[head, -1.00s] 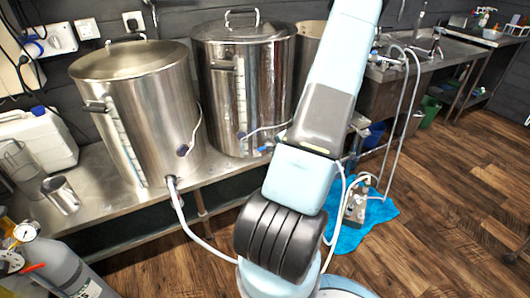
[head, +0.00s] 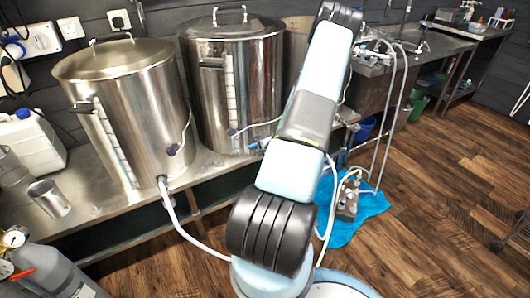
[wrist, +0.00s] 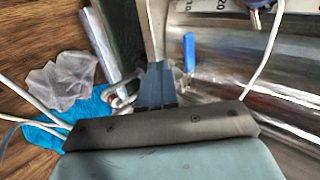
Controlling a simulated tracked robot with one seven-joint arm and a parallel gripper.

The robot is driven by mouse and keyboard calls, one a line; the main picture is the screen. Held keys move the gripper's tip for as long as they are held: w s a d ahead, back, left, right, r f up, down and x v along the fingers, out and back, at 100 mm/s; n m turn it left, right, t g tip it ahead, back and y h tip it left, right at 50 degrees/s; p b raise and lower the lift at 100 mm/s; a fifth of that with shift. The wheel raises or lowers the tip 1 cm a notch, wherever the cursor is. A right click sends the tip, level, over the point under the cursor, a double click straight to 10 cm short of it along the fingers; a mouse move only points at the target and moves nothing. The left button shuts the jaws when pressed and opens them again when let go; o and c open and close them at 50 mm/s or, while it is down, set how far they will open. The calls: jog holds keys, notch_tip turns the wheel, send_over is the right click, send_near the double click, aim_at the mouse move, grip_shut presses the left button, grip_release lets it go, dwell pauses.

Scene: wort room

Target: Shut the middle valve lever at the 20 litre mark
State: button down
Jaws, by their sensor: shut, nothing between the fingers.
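The middle kettle (head: 255,95) is a steel pot with a lid and a pale level scale (head: 231,95) up its side. In the wrist view its curved wall (wrist: 265,75) fills the right, and a scale (wrist: 225,5) shows at the top edge with a mark that looks like 20. A blue valve lever (wrist: 189,52) stands out from the wall at its lower part. My gripper (wrist: 158,68) is shut and empty, its fingertips just left of the lever; I cannot tell whether they touch. The liquid level is not readable. In the head view my arm hides the gripper.
Another lidded kettle (head: 130,105) stands to the left on the steel bench (head: 110,205), with a hose (head: 180,225) from its base. A blue cloth (head: 350,225) with a pump (head: 347,200) and hoses lies on the wooden floor. Open floor lies to the right.

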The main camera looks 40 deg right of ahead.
jog(key=shift+w+d, duration=0.2)
jog(key=shift+w, duration=0.8)
jog(key=shift+w+d, duration=0.15)
jog(key=shift+w, duration=0.85)
jog(key=shift+w+a+r, duration=0.1)
jog(key=shift+w+r, duration=0.1)
jog(key=shift+w, duration=0.7)
jog(key=shift+a, duration=0.1)
jog(key=shift+s+f, duration=0.1)
jog(key=shift+s, duration=0.25)
send_near(252, 147)
jog(key=s+a+r, duration=0.1)
jog(key=s, duration=0.5)
jog(key=shift+a, duration=0.25)
jog(key=shift+r, duration=0.15)
